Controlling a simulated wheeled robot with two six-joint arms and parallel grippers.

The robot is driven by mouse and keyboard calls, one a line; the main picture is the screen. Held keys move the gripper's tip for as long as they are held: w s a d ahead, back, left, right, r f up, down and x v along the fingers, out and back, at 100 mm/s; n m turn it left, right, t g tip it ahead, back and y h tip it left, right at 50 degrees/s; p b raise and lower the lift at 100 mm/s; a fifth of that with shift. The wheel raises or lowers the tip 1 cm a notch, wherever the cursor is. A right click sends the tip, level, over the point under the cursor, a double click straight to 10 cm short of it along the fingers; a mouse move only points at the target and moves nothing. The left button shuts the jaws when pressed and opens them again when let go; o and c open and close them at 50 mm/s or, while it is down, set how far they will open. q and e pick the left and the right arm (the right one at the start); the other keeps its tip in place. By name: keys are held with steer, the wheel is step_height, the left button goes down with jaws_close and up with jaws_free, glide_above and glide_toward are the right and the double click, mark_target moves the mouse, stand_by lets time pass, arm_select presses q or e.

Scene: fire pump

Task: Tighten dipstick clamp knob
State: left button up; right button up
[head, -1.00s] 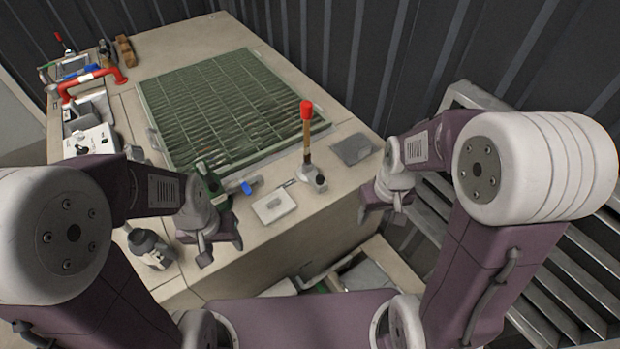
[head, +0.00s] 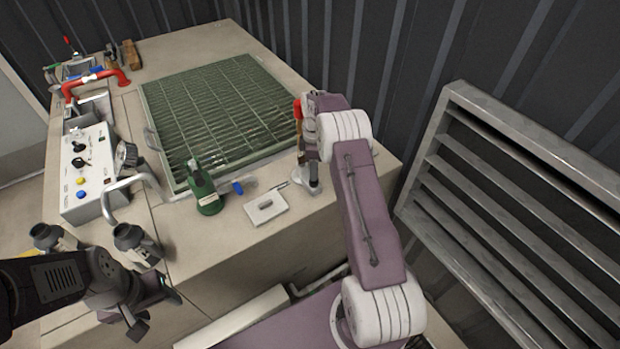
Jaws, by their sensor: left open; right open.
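The dipstick has a red top (head: 297,107) and stands at the right front of the bench; my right wrist hides much of its shaft. At its foot is a pale clamp base with a small dark knob (head: 314,183). My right gripper (head: 307,155) is open, just above the clamp base and close against the shaft in the picture. I cannot tell whether it touches the shaft or the knob. My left gripper (head: 155,312) is open and empty at the lower left, in front of the bench, far from the knob.
A green grating (head: 215,115) covers the bench middle. A control box (head: 88,170) stands left; a metal louvre (head: 520,190) stands right.

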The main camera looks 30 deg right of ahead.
step_height(320, 180, down, 6)
steer(key=shift+p, duration=0.35)
jaws_close()
